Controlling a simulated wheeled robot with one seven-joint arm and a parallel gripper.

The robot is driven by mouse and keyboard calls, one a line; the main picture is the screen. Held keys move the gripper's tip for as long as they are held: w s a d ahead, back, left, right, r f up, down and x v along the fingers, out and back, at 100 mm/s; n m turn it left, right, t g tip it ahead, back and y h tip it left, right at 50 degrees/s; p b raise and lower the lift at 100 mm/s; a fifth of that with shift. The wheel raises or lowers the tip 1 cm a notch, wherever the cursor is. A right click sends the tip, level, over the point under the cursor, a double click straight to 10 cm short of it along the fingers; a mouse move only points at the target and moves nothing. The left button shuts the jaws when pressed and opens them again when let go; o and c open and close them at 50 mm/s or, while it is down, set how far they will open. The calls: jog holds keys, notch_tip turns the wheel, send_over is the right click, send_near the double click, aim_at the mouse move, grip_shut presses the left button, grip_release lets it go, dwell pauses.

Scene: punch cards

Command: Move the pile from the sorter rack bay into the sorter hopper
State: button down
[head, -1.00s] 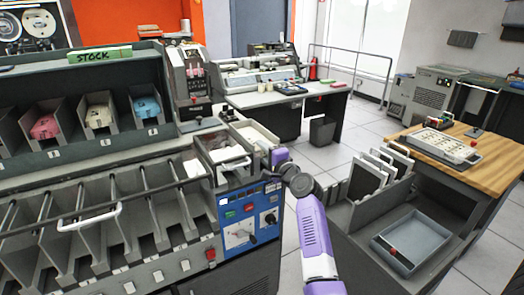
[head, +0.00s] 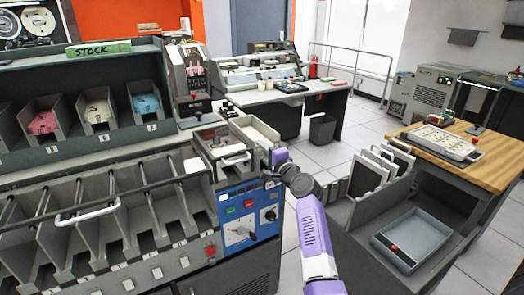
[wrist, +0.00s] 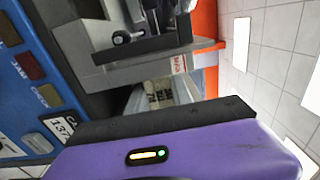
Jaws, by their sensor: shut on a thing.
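My gripper (head: 277,157) is at the right end of the sorter, beside the hopper and above the blue control panel. Its fingertips are mostly hidden in the head view. In the wrist view the purple hand and a dark edge fill the lower part, with dark grey parts above. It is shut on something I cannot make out. The sorter hopper (head: 222,152) is a grey box with a pale loop handle in front. The sorter rack (head: 120,205) has several tall slanted bays under rods. A pale stack (head: 193,164) shows in its rightmost bay.
The blue control panel (head: 240,232) is below the hopper. A stock shelf (head: 75,125) with coloured card piles stands behind the rack. A grey cart with an empty tray (head: 412,238) and upright dividers is at the right.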

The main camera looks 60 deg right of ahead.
jog(key=shift+f, duration=0.25)
jog(key=shift+f+b, duration=0.65)
jog(key=shift+f+b, duration=0.45)
jog(key=c, duration=1.1)
grip_release()
